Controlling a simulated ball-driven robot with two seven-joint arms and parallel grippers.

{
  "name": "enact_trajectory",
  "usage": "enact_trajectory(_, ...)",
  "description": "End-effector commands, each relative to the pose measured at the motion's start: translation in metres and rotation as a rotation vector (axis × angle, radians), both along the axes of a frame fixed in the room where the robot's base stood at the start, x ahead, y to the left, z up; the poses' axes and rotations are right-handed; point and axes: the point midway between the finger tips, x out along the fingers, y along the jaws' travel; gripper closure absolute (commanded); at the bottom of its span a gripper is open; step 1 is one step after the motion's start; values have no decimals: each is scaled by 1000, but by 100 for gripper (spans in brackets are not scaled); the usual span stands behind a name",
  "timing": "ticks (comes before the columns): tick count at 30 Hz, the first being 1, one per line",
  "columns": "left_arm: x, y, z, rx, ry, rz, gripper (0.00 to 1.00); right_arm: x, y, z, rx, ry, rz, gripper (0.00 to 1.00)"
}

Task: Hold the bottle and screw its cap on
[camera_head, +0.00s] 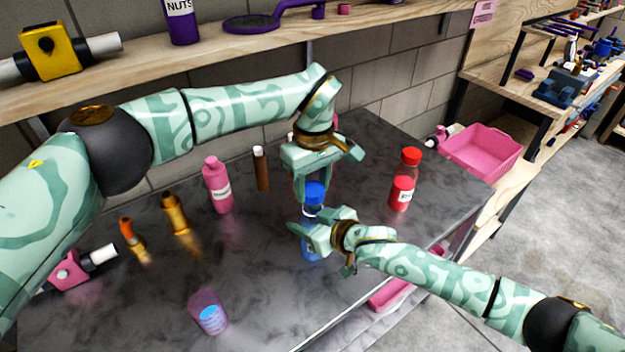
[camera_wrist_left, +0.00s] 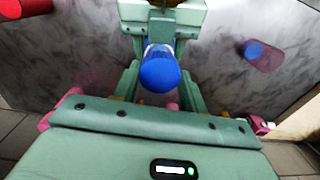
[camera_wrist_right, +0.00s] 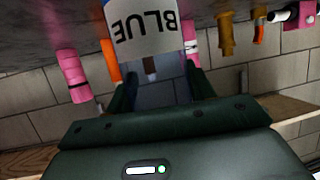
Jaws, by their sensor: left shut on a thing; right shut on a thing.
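The bottle (camera_head: 312,250) with a blue lower part stands upright near the middle of the counter, partly hidden behind my right gripper. Its white label reading BLUE (camera_wrist_right: 150,35) shows upside down in the right wrist view. My right gripper (camera_head: 318,222) comes from the right and is shut on the bottle. The blue cap (camera_head: 314,188) is at the top of the bottle, and it also shows in the left wrist view (camera_wrist_left: 160,74). My left gripper (camera_head: 313,192) points down from above and is shut on the cap. I cannot tell how tightly the cap sits.
A red-capped bottle (camera_head: 404,180) stands to the right. A pink bottle (camera_head: 217,186), a brown bottle (camera_head: 261,170) and two amber bottles stand to the left. A purple cup-like container (camera_head: 208,313) is at the front left. A pink bin (camera_head: 482,150) is beyond the counter's right edge.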

Motion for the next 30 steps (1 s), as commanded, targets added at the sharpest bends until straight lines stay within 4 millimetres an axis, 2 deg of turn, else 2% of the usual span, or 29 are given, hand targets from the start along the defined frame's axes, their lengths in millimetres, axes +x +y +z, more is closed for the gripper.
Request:
enact_trajectory(10, 0, 0, 0, 0, 0, -1, 82, 0, 0, 0, -1, 0, -1, 87)
enact_trajectory(21, 0, -1, -17, 2, 1, -1, 82, 0, 0, 0, -1, 0, -1, 87)
enact_trajectory(30, 0, 0, -17, 1, 1, -1, 82, 0, 0, 0, -1, 0, -1, 87)
